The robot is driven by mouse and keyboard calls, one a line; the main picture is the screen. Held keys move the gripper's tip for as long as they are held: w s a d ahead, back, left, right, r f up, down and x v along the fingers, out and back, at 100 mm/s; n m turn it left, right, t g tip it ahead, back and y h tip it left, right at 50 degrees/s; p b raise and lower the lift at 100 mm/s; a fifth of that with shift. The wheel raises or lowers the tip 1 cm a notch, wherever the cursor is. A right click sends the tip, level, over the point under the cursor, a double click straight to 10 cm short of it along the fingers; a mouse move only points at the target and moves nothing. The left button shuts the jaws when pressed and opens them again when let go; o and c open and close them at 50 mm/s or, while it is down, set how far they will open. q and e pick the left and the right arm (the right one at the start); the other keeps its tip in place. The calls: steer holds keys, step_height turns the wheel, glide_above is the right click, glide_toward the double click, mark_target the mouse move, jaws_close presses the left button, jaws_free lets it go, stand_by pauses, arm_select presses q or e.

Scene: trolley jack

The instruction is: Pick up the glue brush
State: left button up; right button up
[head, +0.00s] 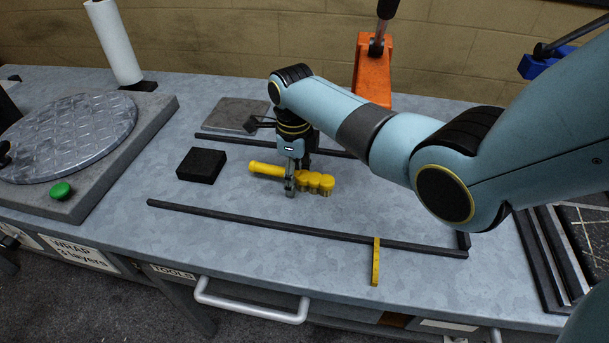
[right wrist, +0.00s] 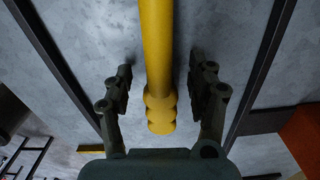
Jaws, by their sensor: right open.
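The glue brush (head: 265,169), as I take the yellow tool to be, lies on the grey bench with a smooth handle to the left and a lumpy part to the right. My right gripper (head: 291,186) is over its middle, pointing down. In the right wrist view the yellow shaft (right wrist: 158,45) runs between the two fingers of my right gripper (right wrist: 160,85), with a gap on each side. The fingers are open and hold nothing. The gripper hides part of the brush in the head view. My left gripper is not in view.
A black block (head: 201,165) lies left of the brush. Dark rails (head: 290,227) run in front of and behind it. A yellow strip (head: 376,262) lies across the front rail. An orange stand (head: 372,70) is behind, and a round plate (head: 68,136) is at the left.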

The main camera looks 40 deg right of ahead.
steer(key=shift+c, duration=0.2)
jaws_close()
steer(key=shift+r, duration=0.15)
